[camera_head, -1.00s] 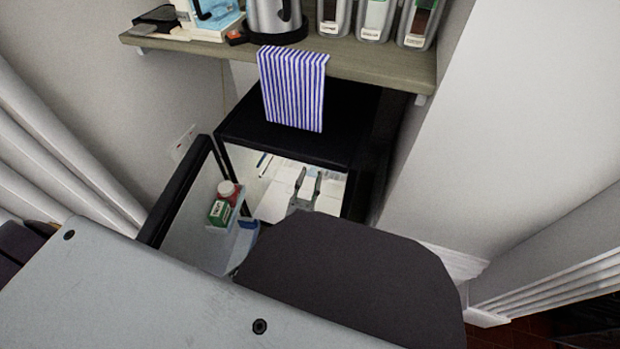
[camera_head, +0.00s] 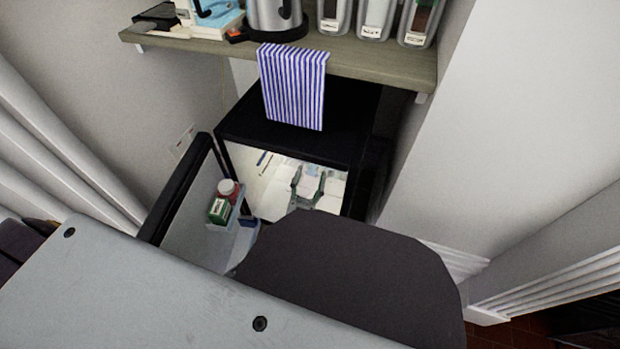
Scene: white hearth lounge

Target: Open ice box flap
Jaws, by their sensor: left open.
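A small black fridge (camera_head: 300,112) stands under a wooden shelf. Its door (camera_head: 166,196) is swung open to the left, with bottles in the door rack. The inside is bright white. My left gripper (camera_head: 308,182) is inside the opening, its two fingers apart with nothing seen between them. Pale surfaces lie behind the fingers; I cannot make out the ice box flap or whether the gripper touches it. A dark rounded part of my own body hides the lower part of the fridge. My right gripper is not in view.
The wooden shelf (camera_head: 372,66) above holds a kettle (camera_head: 275,18) and clear containers (camera_head: 376,17). A blue striped cloth (camera_head: 293,86) hangs over its edge. A red-capped bottle (camera_head: 228,189) and a green carton (camera_head: 219,210) stand in the door rack. A white wall closes the right side.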

